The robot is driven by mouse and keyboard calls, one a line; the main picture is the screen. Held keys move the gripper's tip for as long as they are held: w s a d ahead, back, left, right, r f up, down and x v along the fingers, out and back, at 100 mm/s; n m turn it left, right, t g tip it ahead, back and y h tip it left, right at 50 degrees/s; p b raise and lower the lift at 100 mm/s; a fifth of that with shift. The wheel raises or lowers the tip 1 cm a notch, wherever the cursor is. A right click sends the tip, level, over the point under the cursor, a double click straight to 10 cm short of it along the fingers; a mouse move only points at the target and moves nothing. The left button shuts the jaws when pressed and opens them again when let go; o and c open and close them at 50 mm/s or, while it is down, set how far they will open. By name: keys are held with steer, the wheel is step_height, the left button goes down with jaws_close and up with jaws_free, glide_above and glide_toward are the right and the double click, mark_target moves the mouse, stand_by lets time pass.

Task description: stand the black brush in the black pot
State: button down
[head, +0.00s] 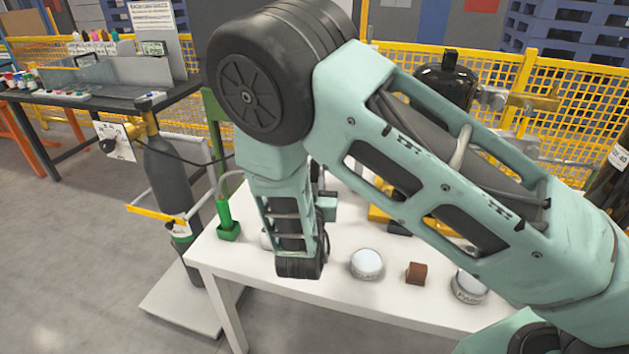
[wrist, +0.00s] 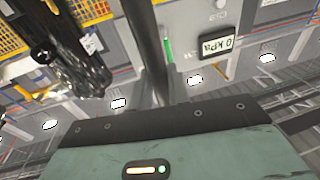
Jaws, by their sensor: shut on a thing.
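My gripper (head: 327,207) shows only in part in the head view, behind my own forearm, above the white table. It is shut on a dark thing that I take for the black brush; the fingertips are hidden. In the wrist view a dark, blurred bar (wrist: 147,50) rises beyond the teal housing; I cannot tell for certain that it is the brush. A low black object (head: 399,229) shows in part under my arm on the table, and I cannot tell whether it is the black pot.
The white table (head: 215,255) bears a green pot (head: 228,232) with a green upright object in it, two round pale-topped containers (head: 366,264) (head: 469,286) and a brown block (head: 416,273). A grey gas cylinder (head: 170,175) stands left of the table. Yellow fencing is behind.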

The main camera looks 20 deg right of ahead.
steer(key=shift+f+b, duration=5.25)
steer(key=shift+f, duration=1.1)
steer(key=shift+f+b, duration=0.5)
steer(key=shift+f, duration=0.1)
steer(key=c, duration=1.3)
jaws_free()
steer(key=shift+o, duration=0.2)
steer(key=b+v, duration=0.1)
steer(key=v, duration=1.6)
steer(key=shift+s+b, duration=0.2)
steer(key=shift+b, duration=0.2)
steer(key=shift+a, duration=0.15)
